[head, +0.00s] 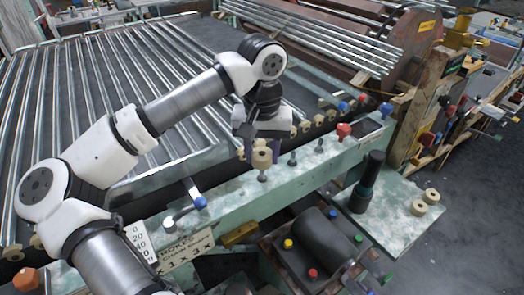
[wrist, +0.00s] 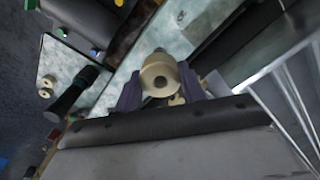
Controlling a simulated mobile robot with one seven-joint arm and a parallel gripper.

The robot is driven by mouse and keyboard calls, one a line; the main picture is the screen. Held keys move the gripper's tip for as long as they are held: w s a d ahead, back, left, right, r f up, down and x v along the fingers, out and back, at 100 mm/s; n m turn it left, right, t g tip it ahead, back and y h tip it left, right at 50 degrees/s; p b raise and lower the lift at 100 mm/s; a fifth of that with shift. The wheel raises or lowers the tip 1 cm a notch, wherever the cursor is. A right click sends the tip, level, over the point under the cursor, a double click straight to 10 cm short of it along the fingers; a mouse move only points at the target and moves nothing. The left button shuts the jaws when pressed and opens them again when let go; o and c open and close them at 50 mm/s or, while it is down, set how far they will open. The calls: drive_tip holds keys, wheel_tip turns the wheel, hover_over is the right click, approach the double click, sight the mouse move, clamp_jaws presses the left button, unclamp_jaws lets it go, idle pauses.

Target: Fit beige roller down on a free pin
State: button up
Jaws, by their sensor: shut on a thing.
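A beige roller (head: 262,158) is held between the fingers of my gripper (head: 256,146) above the pale green rail. It hangs over or around the top of a pin (head: 262,177); I cannot tell whether it touches the pin. In the wrist view, the roller (wrist: 158,77) sits between the two dark fingers of my gripper (wrist: 159,86), its round end and hole showing. Two more pins, one bare (head: 292,158) and another bare (head: 319,146), stand farther right along the rail.
Two loose beige rollers, one nearer (head: 418,208) and one behind (head: 432,196), lie on the green side plate (head: 388,222) by a black upright cylinder (head: 368,180). A red knob (head: 343,131) and a blue-ended lever (head: 200,202) stand along the rail.

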sight(262, 167)
drive_tip(key=shift+f+b, duration=2.15)
drive_tip(key=shift+f, duration=0.2)
drive_tip(key=o, duration=1)
drive_tip(key=shift+o, duration=0.2)
drive_tip(key=shift+r, duration=0.1)
wheel_tip(262, 167, up, 14)
